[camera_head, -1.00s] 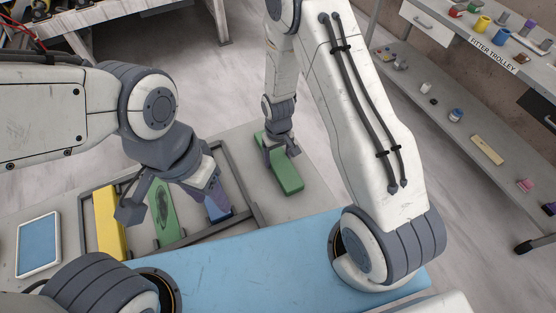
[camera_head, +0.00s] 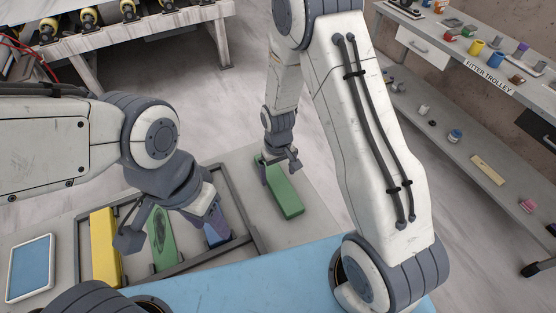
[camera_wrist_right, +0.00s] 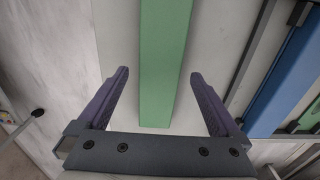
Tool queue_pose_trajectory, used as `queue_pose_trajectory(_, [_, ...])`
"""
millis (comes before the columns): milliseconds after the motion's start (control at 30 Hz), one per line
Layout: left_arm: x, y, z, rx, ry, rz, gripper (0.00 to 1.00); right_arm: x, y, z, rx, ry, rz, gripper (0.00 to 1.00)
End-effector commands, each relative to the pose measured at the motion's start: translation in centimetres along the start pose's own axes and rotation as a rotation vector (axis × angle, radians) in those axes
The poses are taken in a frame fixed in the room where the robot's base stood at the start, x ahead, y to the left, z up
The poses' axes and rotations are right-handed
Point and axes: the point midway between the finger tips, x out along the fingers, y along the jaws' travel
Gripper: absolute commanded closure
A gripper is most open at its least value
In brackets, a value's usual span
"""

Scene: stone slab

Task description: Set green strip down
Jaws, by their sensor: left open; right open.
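The green strip (camera_head: 287,198) lies flat on the grey stone slab, outside and to the right of the dark frame. My right gripper (camera_head: 278,162) is open over its far end. In the right wrist view the strip (camera_wrist_right: 165,55) runs between the two spread fingers (camera_wrist_right: 160,74), with a gap on each side. My left gripper (camera_head: 170,228) is open over the dark frame (camera_head: 258,232), its fingers spread above a second green piece (camera_head: 160,240) with a dark mark. A blue piece (camera_head: 215,236) is partly hidden by a left finger.
A yellow bar (camera_head: 104,250) lies at the frame's left. A blue-topped tray (camera_head: 31,267) is at the slab's left edge. A blue mat (camera_head: 240,285) covers the near side. The slab right of the strip is clear. The fitter trolley (camera_head: 488,76) stands at the right.

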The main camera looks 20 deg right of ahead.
Motion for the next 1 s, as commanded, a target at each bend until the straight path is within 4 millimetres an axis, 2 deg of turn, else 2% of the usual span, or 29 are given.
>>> queue_pose_trajectory(100, [0.8, -0.1, 0.1, 0.0, 0.0, 0.0, 0.5, -2.4, 0.0, -0.2, 0.0, 0.008, 0.0, 0.0])
queue_pose_trajectory(300, [1.4, -0.1, 0.1, 0.001, 0.0, 0.0, 0.5, -6.1, 0.0, -0.1, 0.0, 0.006, 0.0, 0.0])
queue_pose_trajectory(500, [1.6, -0.1, 0.1, 0.001, 0.0, 0.0, 0.5, -8.3, -0.1, 0.0, -0.002, 0.002, 0.0, 0.0])
queue_pose_trajectory(567, [1.7, -0.1, 0.1, 0.001, 0.0, 0.0, 0.5, -9.0, -0.6, 0.2, -0.013, 0.005, -0.001, 0.0])
queue_pose_trajectory(633, [1.6, -0.1, 0.1, 0.001, 0.0, 0.0, 0.5, -10.5, -1.9, 1.1, -0.041, 0.01, -0.004, 0.0])
queue_pose_trajectory(767, [1.6, -0.1, 0.1, 0.001, 0.0, 0.0, 0.5, -14.5, -6.0, 4.6, -0.14, 0.026, -0.018, 0.0])
queue_pose_trajectory(900, [1.6, -0.1, 0.1, 0.001, 0.0, 0.0, 0.5, -18.3, -9.9, 10.6, -0.269, 0.035, -0.043, 0.0])
queue_pose_trajectory(1000, [1.6, -0.1, 0.1, 0.001, 0.0, 0.0, 0.5, -19.9, -11.3, 14.5, -0.347, 0.038, -0.06, 0.0])
